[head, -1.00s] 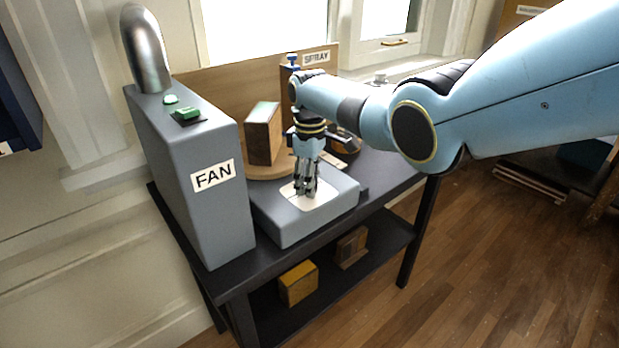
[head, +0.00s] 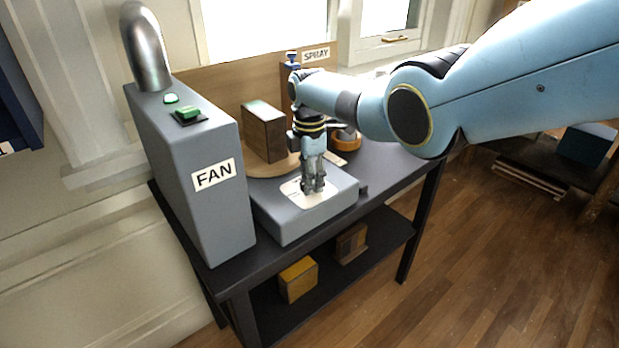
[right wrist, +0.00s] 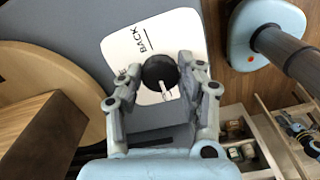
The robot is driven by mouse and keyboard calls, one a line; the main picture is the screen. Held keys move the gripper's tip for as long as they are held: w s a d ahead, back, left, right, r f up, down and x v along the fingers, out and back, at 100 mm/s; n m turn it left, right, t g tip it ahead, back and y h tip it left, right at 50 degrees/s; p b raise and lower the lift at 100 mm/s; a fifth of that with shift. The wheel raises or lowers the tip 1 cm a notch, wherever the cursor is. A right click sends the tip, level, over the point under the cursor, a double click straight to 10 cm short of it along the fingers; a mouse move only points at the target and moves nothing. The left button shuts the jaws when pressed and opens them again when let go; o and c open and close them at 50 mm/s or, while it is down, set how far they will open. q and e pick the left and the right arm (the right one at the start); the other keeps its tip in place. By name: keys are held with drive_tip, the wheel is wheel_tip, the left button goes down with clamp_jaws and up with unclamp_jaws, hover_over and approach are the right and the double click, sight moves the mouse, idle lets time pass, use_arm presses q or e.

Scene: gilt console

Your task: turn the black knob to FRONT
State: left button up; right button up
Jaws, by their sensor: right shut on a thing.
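The black knob (right wrist: 158,70) sits on a white label plate (right wrist: 185,32) in the right wrist view. The plate reads BACK beside a short line; another word at its left is mostly hidden. A pale pointer on the knob aims down the picture, away from BACK. My right gripper (right wrist: 161,68) is shut on the knob, one finger on each side. My left gripper is not in view.
A tall grey FAN box (head: 200,215) with a green button (head: 188,112) and metal pipe stands left. Behind the gripper, a wooden block (head: 263,132) stands on a round wooden disc (head: 262,170). A SPRAY post (head: 292,82) stands behind. The dark table's (head: 385,180) right end is fairly clear.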

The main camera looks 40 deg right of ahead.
drive_tip(key=shift+w+n, duration=0.1)
drive_tip(key=shift+n, duration=0.2)
drive_tip(key=o, duration=1.1)
drive_tip(key=shift+o, duration=0.2)
drive_tip(key=shift+r, duration=0.15)
wheel_tip(320, 180, up, 12)
